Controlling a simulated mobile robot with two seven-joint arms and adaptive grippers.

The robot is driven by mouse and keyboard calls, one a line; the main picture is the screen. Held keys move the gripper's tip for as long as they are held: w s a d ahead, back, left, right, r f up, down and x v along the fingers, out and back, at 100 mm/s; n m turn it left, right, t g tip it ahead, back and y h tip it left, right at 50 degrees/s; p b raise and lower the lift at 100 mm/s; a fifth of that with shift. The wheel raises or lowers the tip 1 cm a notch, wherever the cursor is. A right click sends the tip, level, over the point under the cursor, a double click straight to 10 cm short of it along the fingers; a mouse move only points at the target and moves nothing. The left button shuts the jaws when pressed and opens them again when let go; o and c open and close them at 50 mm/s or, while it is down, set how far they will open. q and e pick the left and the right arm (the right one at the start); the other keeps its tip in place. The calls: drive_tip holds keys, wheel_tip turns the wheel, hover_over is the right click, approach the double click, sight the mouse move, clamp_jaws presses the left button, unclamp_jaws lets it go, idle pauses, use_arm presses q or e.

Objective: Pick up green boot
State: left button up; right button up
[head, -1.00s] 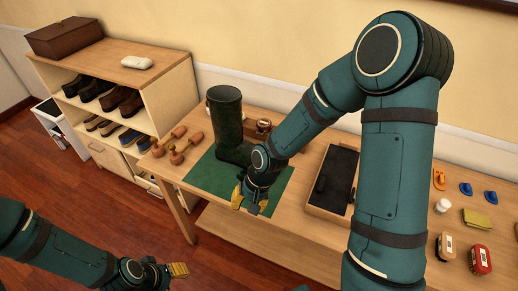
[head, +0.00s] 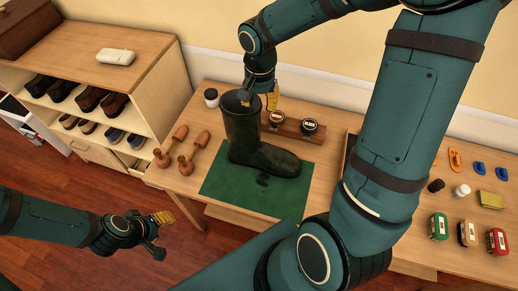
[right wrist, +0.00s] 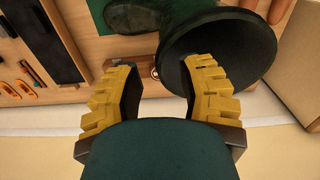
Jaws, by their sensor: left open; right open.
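The green boot (head: 245,140) stands upright on a green mat (head: 222,196) on the table, its toe pointing right. My right gripper (head: 258,100) is over the top of the boot's shaft, with its yellow fingers open. In the right wrist view the right gripper (right wrist: 160,82) has its fingers spread, and the boot's dark round opening (right wrist: 225,45) lies beneath and beside the right-hand finger. I cannot tell whether a finger touches the rim. My left gripper (head: 162,232) is open and empty, low at the left in front of the table.
Wooden shoe trees (head: 180,146) lie left of the mat. A wooden holder with tins (head: 290,126) is behind the boot. Brushes (head: 467,232) and small items are at the right. A shoe shelf (head: 125,75) stands at the left.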

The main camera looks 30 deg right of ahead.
sight(259, 118)
drive_tip(key=f, duration=0.7)
drive_tip(key=shift+w+f, duration=0.15)
drive_tip(key=shift+w, duration=0.1)
clamp_jaws()
